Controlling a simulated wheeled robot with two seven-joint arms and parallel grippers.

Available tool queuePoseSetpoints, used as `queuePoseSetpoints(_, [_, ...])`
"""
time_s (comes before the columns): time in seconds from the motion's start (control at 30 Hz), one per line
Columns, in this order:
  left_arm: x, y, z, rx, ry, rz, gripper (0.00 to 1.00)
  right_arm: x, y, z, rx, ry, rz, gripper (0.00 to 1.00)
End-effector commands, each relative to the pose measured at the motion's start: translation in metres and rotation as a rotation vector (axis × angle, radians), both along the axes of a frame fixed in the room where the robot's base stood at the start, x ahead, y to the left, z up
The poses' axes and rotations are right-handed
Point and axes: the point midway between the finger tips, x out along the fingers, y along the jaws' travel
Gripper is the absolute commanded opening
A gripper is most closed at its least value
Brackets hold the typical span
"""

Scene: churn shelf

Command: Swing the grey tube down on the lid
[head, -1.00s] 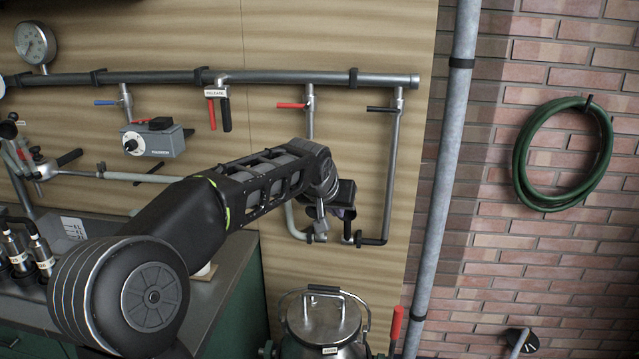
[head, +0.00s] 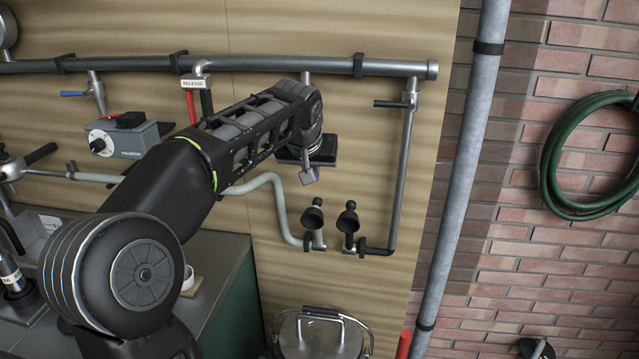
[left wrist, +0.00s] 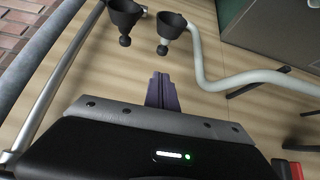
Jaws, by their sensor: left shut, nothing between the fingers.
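A pale grey bent tube (head: 279,205) runs along the board and ends low in a black cup with a ball knob (head: 313,217). A darker grey pipe (head: 401,165) drops on the right and ends in a similar cup (head: 348,220). I cannot tell which is the task's tube. The metal lid (head: 302,340) with its bar handle is below, cut off by the frame's bottom. My left gripper (head: 309,175) is shut and empty, just above the cups, apart from them. The left wrist view shows its closed fingers (left wrist: 162,92) and the pale tube (left wrist: 215,87). My right gripper is not visible.
An overhead pipe (head: 250,66) with several valve levers crosses the board. A grey box with a dial (head: 128,140) is at left, above a counter (head: 225,260). A vertical conduit (head: 465,150) and a green hose coil (head: 552,180) are at right.

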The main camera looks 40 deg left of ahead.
Motion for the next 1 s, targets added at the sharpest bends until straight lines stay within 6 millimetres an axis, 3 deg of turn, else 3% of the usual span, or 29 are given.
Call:
queuePoseSetpoints(0.37, [0.004,0.002,-0.005,0.000,0.001,-0.001,0.00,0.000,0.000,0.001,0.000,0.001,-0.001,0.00])
queuePoseSetpoints(1.0, [0.050,0.028,-0.074,-0.001,0.001,0.000,0.00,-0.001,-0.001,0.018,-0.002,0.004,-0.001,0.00])
